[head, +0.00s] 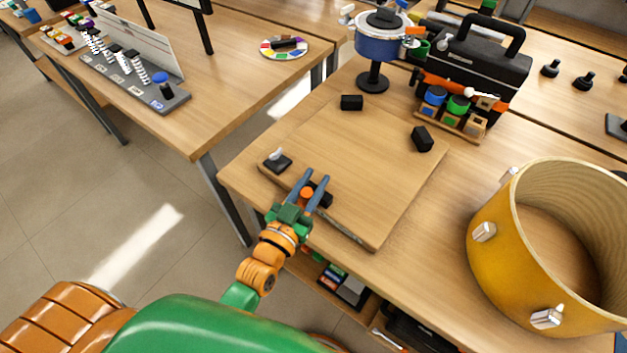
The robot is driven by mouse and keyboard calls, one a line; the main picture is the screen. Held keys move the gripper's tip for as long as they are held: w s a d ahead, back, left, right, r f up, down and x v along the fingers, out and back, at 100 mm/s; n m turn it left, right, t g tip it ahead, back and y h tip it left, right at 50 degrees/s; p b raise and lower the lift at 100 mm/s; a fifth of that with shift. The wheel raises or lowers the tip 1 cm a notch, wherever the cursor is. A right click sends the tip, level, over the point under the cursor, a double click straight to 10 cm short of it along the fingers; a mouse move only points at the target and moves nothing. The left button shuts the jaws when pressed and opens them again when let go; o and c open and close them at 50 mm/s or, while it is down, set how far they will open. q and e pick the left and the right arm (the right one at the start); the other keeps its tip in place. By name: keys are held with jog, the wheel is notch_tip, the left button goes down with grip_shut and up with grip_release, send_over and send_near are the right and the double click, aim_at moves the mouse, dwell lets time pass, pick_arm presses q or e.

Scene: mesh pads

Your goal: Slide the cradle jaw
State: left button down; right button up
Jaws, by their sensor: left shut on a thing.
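A square wooden cradle board (350,165) lies on the workbench. It carries black jaw blocks: one at the back (351,102), one at the right (422,139), and a low black one with a pale knob at the left (277,162). The front black jaw (325,199) is at the board's near edge, partly hidden by my left gripper (313,182). The blue-grey fingers of that gripper are shut on this jaw, with an orange part showing between them. My right gripper is out of view.
A large yellow drum shell (495,245) stands on the bench to the right. A blue pot on a stand (382,45), a black toolbox (478,62) and a small rack of coloured rolls (450,115) stand behind the board. The board's middle is clear.

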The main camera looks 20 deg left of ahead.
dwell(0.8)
pick_arm(q)
jog(key=shift+s+a, duration=0.1)
jog(key=shift+s, duration=0.15)
jog(key=s, duration=0.1)
jog(key=s+a+p, duration=0.2)
jog(key=s, duration=0.1)
jog(key=shift+d, duration=0.1)
jog(key=c, duration=0.6)
grip_release()
jog(key=s, duration=0.3)
jog(key=s+a, duration=0.1)
jog(key=s, duration=0.3)
jog(key=shift+a+b, duration=0.2)
jog(key=shift+b, duration=0.1)
